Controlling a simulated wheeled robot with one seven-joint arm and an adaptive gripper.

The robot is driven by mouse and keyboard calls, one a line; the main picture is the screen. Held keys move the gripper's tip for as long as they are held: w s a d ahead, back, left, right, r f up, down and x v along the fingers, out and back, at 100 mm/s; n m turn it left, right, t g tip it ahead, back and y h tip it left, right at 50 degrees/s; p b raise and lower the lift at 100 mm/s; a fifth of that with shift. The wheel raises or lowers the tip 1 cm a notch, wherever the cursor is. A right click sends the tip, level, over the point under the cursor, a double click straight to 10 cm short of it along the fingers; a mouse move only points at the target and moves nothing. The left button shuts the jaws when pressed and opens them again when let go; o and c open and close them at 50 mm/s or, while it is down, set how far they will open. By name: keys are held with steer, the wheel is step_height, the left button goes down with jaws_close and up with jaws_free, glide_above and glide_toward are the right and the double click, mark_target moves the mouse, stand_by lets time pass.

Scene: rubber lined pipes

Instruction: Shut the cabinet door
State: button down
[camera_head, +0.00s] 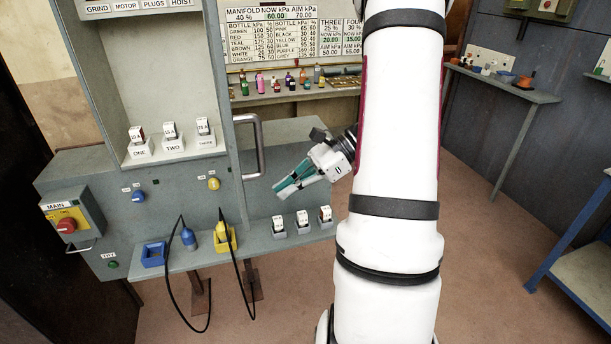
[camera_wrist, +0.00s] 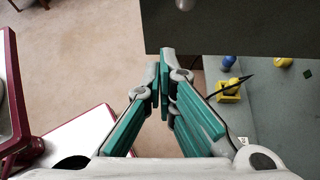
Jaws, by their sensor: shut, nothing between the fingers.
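The grey cabinet (camera_head: 160,75) stands at the left in the head view, its front uncovered. Its door (camera_head: 221,90) stands open, swung outward and seen nearly edge-on along the cabinet's right side. A metal bar handle (camera_head: 262,147) sticks out from the door's right face. My gripper (camera_head: 277,191) is just right of and below the handle, its green-padded fingers pointing left and down. The fingers are together and empty. In the wrist view, the gripper (camera_wrist: 164,62) has its tips near a dark panel (camera_wrist: 240,28), which looks like the door. Contact cannot be told.
Fuse blocks (camera_head: 170,143) stand inside the cabinet, and more fuses (camera_head: 302,221) on the ledge below. Blue (camera_head: 153,254) and yellow (camera_head: 225,238) sockets with black cables sit on the ledge. A bottle shelf (camera_head: 290,97) is behind. Floor at right is clear.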

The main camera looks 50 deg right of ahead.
steer(key=shift+w+a+f+p, duration=0.15)
steer(key=shift+w+a, duration=0.35)
steer(key=shift+a, duration=0.3)
steer(key=shift+w+a+f+p, duration=0.1)
steer(key=shift+w+a+f, duration=0.1)
steer(key=shift+w+a, duration=0.45)
steer(key=shift+w+a+f+p, duration=0.15)
steer(key=shift+w+a, duration=0.2)
steer(key=shift+a, duration=0.55)
